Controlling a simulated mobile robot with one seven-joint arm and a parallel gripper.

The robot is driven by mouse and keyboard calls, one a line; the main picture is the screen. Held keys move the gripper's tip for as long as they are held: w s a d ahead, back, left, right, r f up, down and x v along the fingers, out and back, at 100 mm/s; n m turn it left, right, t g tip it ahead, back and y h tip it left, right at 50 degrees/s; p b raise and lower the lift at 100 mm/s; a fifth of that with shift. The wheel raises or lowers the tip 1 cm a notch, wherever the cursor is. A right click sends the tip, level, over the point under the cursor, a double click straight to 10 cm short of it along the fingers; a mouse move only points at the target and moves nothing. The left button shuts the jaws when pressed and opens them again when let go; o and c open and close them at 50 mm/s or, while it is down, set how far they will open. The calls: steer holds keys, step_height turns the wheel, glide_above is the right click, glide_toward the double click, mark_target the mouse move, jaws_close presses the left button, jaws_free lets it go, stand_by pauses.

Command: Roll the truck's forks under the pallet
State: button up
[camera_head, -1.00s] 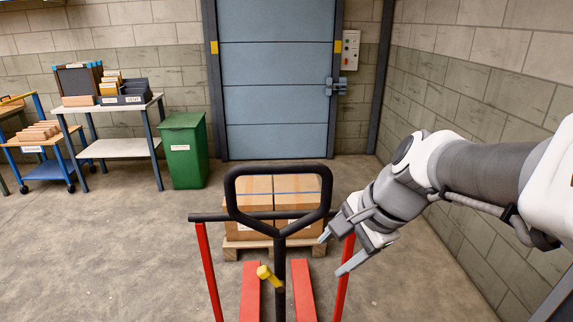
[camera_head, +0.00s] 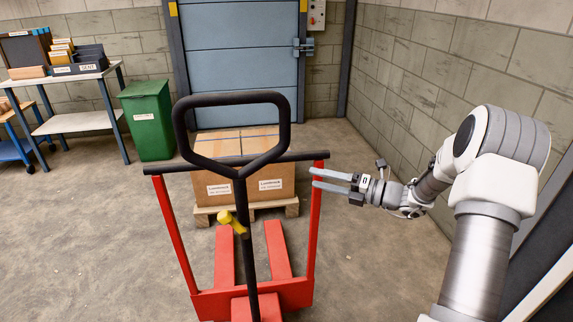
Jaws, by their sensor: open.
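The pallet truck has a black loop handle (camera_head: 235,150), a black crossbar on red uprights and two red forks (camera_head: 278,248) on the floor. The forks point away from me toward the wooden pallet (camera_head: 291,206). The fork tips lie close to the pallet's near edge; I cannot tell whether they are under it. Cardboard boxes (camera_head: 228,183) sit on the pallet. My gripper (camera_head: 330,180) is open and empty, its fingers pointing left, close to the right end of the crossbar. I cannot tell whether it touches the red upright.
A green bin (camera_head: 150,120) and a work table (camera_head: 75,122) with trays stand at the back left. A blue-grey door (camera_head: 240,60) is behind the pallet. A block wall (camera_head: 430,95) bounds the right side. The floor at left is clear.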

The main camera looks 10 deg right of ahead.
mark_target(293, 161)
steer(key=w+d+f+m+t, duration=0.2)
steer(key=d+f+m+t, duration=0.2)
steer(key=d+m, duration=0.1)
steer(key=b+x, duration=0.3)
steer(key=x, duration=1.4)
steer(key=shift+w+d+f, duration=0.1)
steer(key=shift+w+f, duration=0.05)
steer(key=shift+w, duration=0.05)
jaws_close()
stand_by(0.5)
